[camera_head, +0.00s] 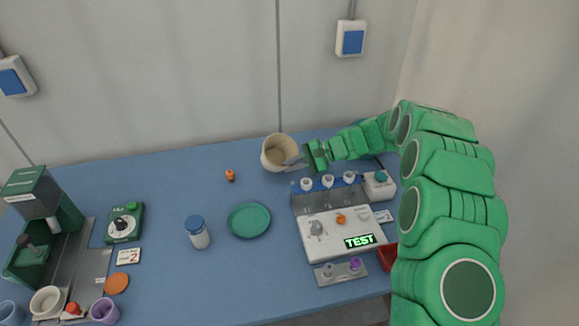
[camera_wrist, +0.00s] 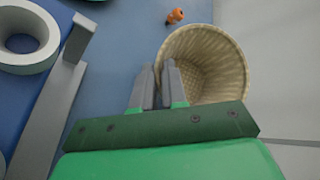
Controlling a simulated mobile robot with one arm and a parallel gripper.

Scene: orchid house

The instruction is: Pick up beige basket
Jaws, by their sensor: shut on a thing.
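The beige basket (camera_head: 276,154) stands near the back of the blue table, close to the wall, in the head view. In the wrist view the woven beige basket (camera_wrist: 218,62) shows its open mouth and inner wall. My gripper (camera_head: 296,160) reaches it from the right. In the wrist view my gripper (camera_wrist: 160,78) has its two grey fingers close together at the basket's near rim, shut on the rim wall. The exact contact is partly hidden by the fingers. I cannot tell whether the basket is off the table.
A small orange object (camera_head: 230,175) lies left of the basket. A green plate (camera_head: 249,220) and a blue-capped jar (camera_head: 197,232) stand nearer the front. A white device (camera_head: 343,236) with several white cups behind it is below my arm. The back left table is clear.

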